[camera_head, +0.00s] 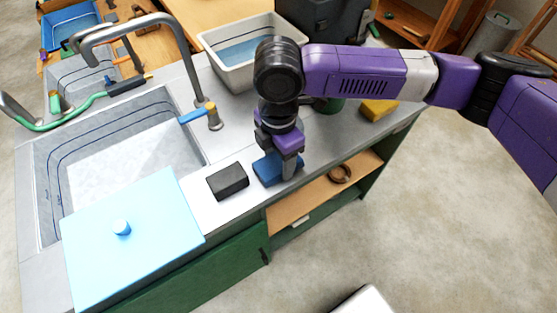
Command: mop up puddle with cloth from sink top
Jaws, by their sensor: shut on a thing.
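My gripper (284,160) points down over the sink top (230,126), near its front edge. It is shut on a blue cloth (266,172), which looks folded and sits at the level of the sink top. The gripper partly hides the cloth, and I cannot tell whether the cloth is pressed on the top or just above it. I cannot make out a puddle; my arm and gripper hide part of the top.
A black block (228,181) lies just left of the cloth. A light blue lid (133,240) covers the front of the sink basin (140,140). Behind stand a tap (192,72) and a grey tub (232,76). A yellow sponge (379,110) lies at the right.

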